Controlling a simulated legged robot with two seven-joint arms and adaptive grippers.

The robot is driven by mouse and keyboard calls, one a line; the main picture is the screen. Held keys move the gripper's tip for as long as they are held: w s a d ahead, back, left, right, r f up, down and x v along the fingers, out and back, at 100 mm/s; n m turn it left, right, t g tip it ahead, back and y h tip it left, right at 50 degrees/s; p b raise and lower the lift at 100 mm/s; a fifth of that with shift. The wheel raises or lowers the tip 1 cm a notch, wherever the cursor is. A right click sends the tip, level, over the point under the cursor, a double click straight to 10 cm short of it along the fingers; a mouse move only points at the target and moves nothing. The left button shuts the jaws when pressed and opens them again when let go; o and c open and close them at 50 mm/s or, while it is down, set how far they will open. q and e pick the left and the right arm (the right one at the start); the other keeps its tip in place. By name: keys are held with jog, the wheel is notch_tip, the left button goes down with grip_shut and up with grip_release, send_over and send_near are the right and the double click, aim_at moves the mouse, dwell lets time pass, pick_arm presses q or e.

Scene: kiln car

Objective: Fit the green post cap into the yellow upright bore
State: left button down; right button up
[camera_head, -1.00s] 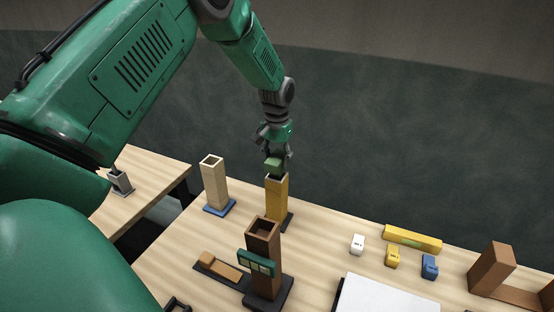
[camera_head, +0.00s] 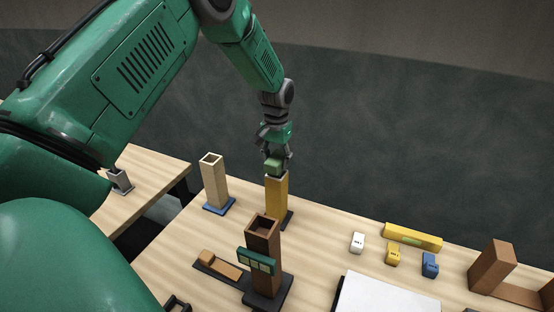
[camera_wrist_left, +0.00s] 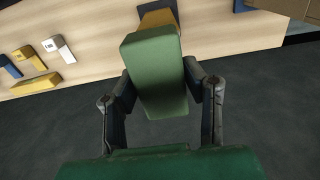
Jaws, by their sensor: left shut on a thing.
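My left gripper (camera_head: 276,158) is shut on the green post cap (camera_head: 274,166) at the top of the yellow upright (camera_head: 277,199). The cap is right over the upright's mouth, and its lower end meets or nearly meets the rim. I cannot tell whether any of it is inside the bore, which is hidden. In the left wrist view the green cap (camera_wrist_left: 155,72) sits between both fingers (camera_wrist_left: 162,95), with the yellow upright (camera_wrist_left: 158,19) partly showing beyond it. My right gripper is not in view.
A brown upright (camera_head: 263,244) with a green bracket stands in front, and a pale upright (camera_head: 214,184) on a blue base stands to the left. White (camera_head: 357,243), yellow (camera_head: 392,255) and blue (camera_head: 430,265) small blocks and a yellow bar (camera_head: 412,238) lie to the right.

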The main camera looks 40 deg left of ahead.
pick_arm(q)
jog(key=shift+f+b, duration=0.45)
jog(key=shift+f, duration=0.65)
jog(key=c, duration=0.9)
grip_release()
jog(key=shift+r, duration=0.1)
jog(key=shift+r+p, duration=0.75)
jog(key=shift+r, duration=3.15)
